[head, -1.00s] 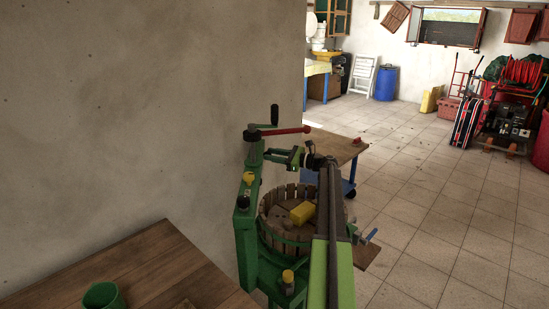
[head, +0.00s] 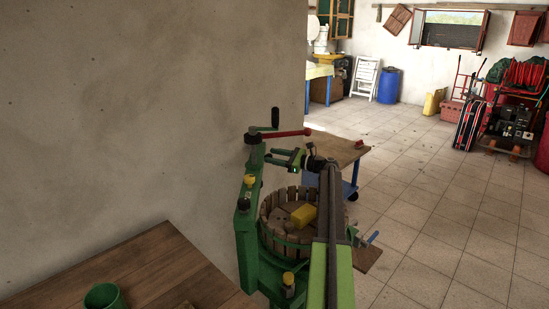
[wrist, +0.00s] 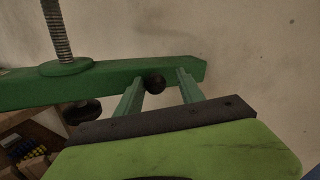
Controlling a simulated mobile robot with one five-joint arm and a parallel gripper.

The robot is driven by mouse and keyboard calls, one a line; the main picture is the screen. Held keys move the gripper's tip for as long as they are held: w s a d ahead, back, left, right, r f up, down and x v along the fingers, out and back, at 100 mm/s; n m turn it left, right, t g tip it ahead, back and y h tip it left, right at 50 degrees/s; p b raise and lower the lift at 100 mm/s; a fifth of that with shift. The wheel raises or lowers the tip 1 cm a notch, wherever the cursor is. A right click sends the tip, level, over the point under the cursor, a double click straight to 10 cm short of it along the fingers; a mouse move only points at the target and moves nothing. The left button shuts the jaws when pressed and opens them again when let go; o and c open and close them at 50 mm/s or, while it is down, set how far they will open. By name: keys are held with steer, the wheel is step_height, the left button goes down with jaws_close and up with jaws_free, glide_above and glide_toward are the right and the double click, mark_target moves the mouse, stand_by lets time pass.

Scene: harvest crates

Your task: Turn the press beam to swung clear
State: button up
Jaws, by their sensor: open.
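The press beam (head: 241,222) is a long green bar on the green press beside the wall. In the head view it runs along the left of the slatted basket (head: 272,238), not across its middle. In the wrist view the beam (wrist: 105,82) crosses the picture, with a threaded screw (wrist: 57,30) through it at left. A dark round knob (wrist: 155,83) stands at the beam's near side. My gripper (head: 270,155) is open, with one green finger on each side of the knob in the wrist view. Whether the fingers touch it cannot be told.
A wooden table (head: 150,265) with a green cup (head: 104,297) is front left. A cart (head: 345,150) stands behind. The tiled floor at right is open.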

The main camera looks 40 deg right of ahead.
steer(key=shift+w+a+f, duration=0.1)
steer(key=shift+w+a, duration=0.05)
steer(key=shift+a, duration=0.15)
steer(key=v, duration=1.8)
steer(key=shift+d, duration=0.2)
steer(key=shift+w, duration=0.1)
